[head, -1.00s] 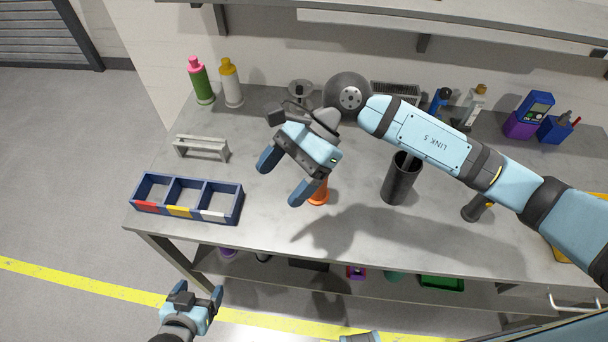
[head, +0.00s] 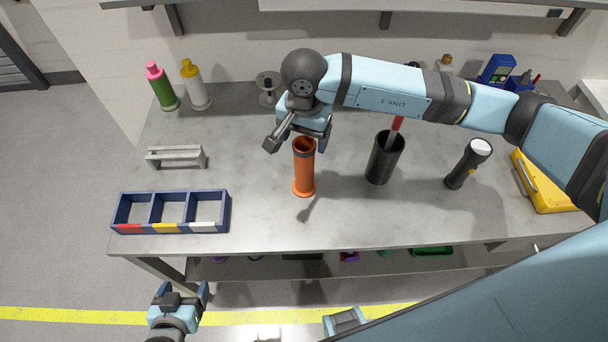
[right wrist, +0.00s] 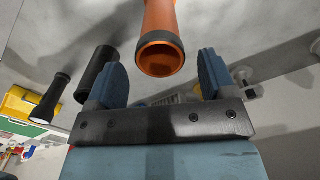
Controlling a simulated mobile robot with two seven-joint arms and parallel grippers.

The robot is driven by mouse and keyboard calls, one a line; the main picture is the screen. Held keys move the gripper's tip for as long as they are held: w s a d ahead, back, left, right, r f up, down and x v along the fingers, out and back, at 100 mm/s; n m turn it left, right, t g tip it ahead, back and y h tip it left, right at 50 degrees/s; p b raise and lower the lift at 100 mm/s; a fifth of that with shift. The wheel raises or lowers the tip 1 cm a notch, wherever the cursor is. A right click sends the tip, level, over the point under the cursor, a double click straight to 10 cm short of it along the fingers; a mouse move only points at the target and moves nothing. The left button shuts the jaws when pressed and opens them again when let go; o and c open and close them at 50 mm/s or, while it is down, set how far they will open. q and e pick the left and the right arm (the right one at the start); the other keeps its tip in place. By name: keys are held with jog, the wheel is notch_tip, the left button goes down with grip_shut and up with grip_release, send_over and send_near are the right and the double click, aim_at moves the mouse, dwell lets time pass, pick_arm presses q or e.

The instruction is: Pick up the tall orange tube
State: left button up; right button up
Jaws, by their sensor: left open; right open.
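The tall orange tube (head: 304,170) stands upright on the grey workbench, with a dark band at its open top. In the right wrist view the tube (right wrist: 161,45) shows its open mouth between and beyond the two blue fingers. My right gripper (right wrist: 165,80) is open and empty. In the head view my right gripper (head: 304,135) is at the tube's top, partly behind it, and its fingertips are partly hidden. I cannot tell whether it touches the tube. My left gripper (head: 182,296) is open and empty, in front of the bench at lower left.
A black cup (head: 383,160) holding a red-handled item stands right of the tube, then a flashlight (head: 467,163) and a yellow case (head: 543,182). A three-compartment tray (head: 172,228) and a grey bracket (head: 177,157) are at left. Bottles (head: 161,88) stand at back left.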

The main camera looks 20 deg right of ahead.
aim_at(303, 153)
jog(key=f+p, duration=0.1)
jog(key=f, duration=0.1)
jog(key=f+p, duration=0.1)
jog(key=f, duration=0.2)
jog(key=shift+s+a+f, duration=0.15)
jog(key=shift+s+f, duration=0.05)
jog(key=shift+f, duration=0.05)
jog(key=c, duration=1.3)
